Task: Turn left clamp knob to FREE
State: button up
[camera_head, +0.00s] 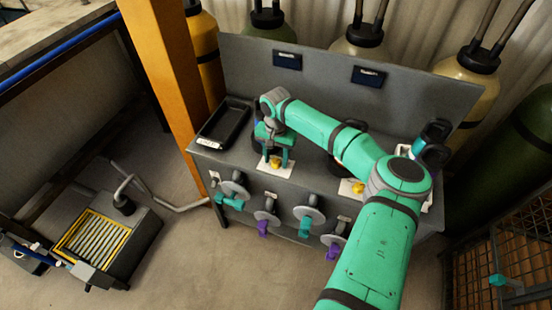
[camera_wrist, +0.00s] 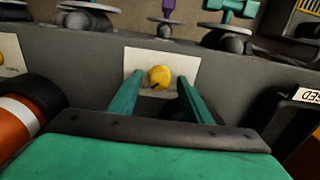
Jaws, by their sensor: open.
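The left clamp knob (camera_head: 275,163) is a small yellow knob on a white plate (camera_head: 285,170) on the bench's grey top, near its front edge. My gripper (camera_head: 274,158) is over it, fingers pointing down. In the wrist view the yellow knob (camera_wrist: 159,76) shows between the two green fingertips of my gripper (camera_wrist: 159,80), with a gap on each side. The gripper is open and holds nothing. The plate's lettering and the knob's setting are too small to read. A second yellow knob (camera_head: 358,187) sits on another white plate to the right, partly hidden by my arm.
A black tray (camera_head: 224,124) lies on the bench's left end. An orange-and-white cylinder (camera_wrist: 20,118) stands close beside the gripper in the wrist view. Several valves with purple and teal handles line the bench front. An orange post (camera_head: 165,70) stands at left.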

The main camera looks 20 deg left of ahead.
jog(key=shift+f, duration=0.1)
jog(key=c, duration=1.1)
jog(key=shift+o, duration=0.2)
jog(key=shift+s+n, duration=0.1)
jog(key=shift+n, duration=0.4)
jog(key=shift+a+n, duration=0.1)
jog(key=shift+n, duration=0.4)
jog(key=n, duration=0.6)
jog(key=shift+n, duration=0.3)
jog(key=n, duration=0.4)
jog(key=shift+n, duration=0.3)
jog(key=n, duration=0.4)
jog(key=shift+n, duration=0.3)
